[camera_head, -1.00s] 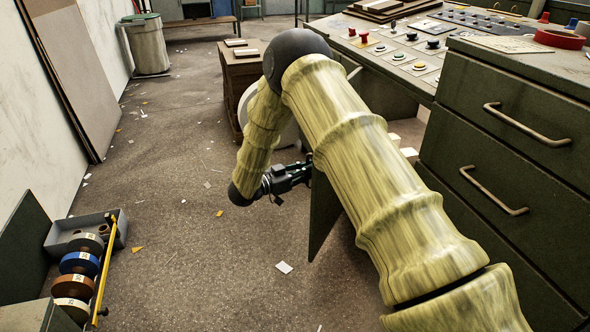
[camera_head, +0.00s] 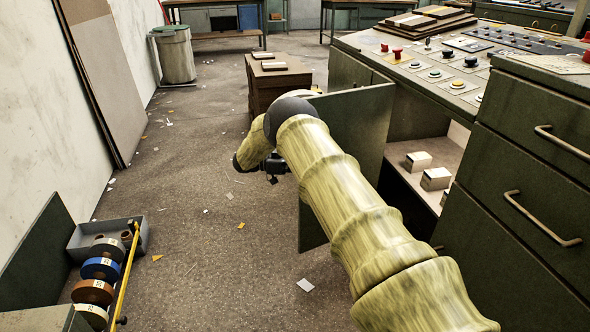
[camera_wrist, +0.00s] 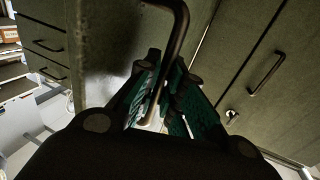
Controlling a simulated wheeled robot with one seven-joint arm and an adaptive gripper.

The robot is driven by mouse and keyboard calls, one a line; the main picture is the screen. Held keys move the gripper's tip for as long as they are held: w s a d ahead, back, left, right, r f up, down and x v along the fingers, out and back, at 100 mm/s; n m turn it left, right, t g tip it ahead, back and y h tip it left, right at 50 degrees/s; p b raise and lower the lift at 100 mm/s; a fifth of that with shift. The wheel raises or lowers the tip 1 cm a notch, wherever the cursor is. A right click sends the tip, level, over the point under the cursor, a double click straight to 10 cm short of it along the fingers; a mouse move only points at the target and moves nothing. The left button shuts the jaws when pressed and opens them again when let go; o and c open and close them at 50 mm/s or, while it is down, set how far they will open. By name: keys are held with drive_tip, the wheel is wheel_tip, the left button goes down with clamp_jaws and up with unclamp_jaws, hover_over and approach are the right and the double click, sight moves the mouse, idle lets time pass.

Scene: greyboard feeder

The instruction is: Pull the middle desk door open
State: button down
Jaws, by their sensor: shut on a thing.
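The middle desk door (camera_head: 352,118) is a dark green panel standing swung out from the control desk (camera_head: 440,105). Its opening shows a shelf with small pale boxes (camera_head: 418,161) on it. My gripper (camera_head: 273,172) is on the outer side of the door, partly hidden behind my arm in the head view. In the wrist view, my gripper (camera_wrist: 172,80) is shut on the door handle (camera_wrist: 183,28), a dark bent bar that passes between the green-lined fingers. The handle is hidden in the head view.
Drawers with metal handles (camera_head: 541,218) stand at the right. A brown cabinet (camera_head: 272,82) stands beyond the door. A grey tray with tape rolls (camera_head: 101,268) lies at the lower left. The floor between the tray and the door is mostly clear, with paper scraps.

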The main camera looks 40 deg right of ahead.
drive_tip(key=shift+w+d+m+g+y, duration=0.4)
drive_tip(key=shift+w+d, duration=0.25)
drive_tip(key=shift+d, duration=0.05)
drive_tip(key=c, duration=1.5)
unclamp_jaws()
drive_tip(key=shift+d, duration=0.1)
drive_tip(key=shift+w+a, duration=0.15)
drive_tip(key=shift+a, duration=0.2)
drive_tip(key=shift+v, duration=3.85)
